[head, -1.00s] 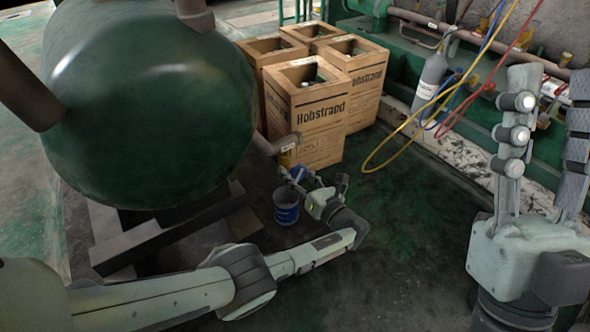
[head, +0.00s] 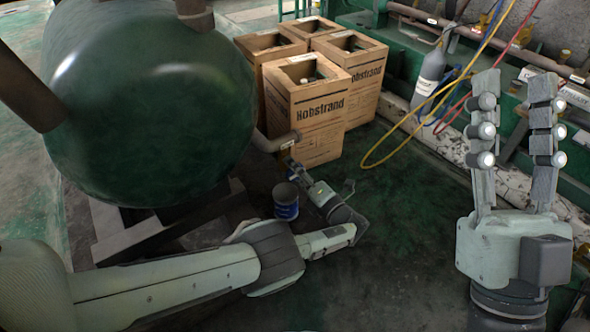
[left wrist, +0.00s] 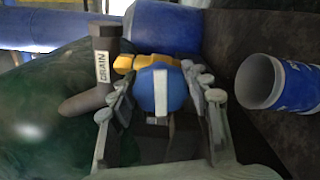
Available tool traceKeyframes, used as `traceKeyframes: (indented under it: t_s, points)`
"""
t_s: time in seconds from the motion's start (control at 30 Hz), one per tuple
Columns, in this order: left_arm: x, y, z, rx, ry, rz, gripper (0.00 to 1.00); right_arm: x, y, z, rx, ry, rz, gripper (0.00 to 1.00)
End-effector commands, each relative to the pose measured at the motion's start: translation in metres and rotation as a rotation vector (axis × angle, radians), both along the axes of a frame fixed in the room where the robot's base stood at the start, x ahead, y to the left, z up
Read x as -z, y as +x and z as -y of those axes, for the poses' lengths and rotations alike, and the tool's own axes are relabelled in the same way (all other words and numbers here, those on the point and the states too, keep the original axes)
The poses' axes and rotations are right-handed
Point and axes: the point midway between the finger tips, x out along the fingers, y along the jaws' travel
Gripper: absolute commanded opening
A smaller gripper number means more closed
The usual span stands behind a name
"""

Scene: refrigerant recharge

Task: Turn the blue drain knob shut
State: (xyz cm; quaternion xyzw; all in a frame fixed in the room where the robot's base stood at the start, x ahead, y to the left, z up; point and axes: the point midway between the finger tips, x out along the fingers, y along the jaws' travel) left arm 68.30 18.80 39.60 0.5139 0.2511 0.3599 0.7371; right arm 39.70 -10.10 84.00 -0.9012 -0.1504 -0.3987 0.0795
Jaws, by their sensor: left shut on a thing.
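The blue drain knob (left wrist: 163,90), with a white stripe across it, sits between the fingers of my left gripper (left wrist: 162,100) in the left wrist view. The gripper is shut on it. A dark pipe labelled DRAIN (left wrist: 103,66) and a yellow fitting (left wrist: 148,62) are beside the knob. In the head view my left gripper (head: 300,172) is low by the end of the drain pipe (head: 276,143), and the knob is not clear there. My right gripper (head: 514,110) is raised at the right, fingers apart and empty.
A blue can (head: 286,203) stands on the floor beside my left gripper; it also shows in the left wrist view (left wrist: 277,82). A large green tank (head: 150,110) is at the left. Wooden Hobstrand crates (head: 320,120) stand behind. Yellow hose (head: 385,150) loops on the floor.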

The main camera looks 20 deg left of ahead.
Motion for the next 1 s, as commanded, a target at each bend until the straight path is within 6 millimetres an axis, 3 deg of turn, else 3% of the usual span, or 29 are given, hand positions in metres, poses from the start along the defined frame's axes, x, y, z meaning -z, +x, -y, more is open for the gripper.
traceKeyframes:
  t_s: [0.33, 0.87, 0.9, 1.0]
  points:
    - [-0.0009, 0.0013, -0.0013, 0.000, 0.090, -0.111, 0.19, -0.0012, -0.0016, 0.0006, 0.000, 0.003, 0.009, 0.40]
    - [-0.0008, 0.0012, -0.0013, 0.001, 0.107, -0.131, 0.19, -0.0012, -0.0016, 0.0006, 0.000, 0.003, 0.009, 0.40]
    - [-0.0007, 0.0012, -0.0012, 0.001, 0.107, -0.131, 0.49, -0.0011, -0.0016, 0.0006, 0.000, 0.003, 0.009, 0.40]
    - [-0.0006, 0.0010, -0.0011, 0.000, 0.106, -0.131, 0.61, -0.0010, -0.0015, 0.0006, 0.000, 0.003, 0.009, 0.40]
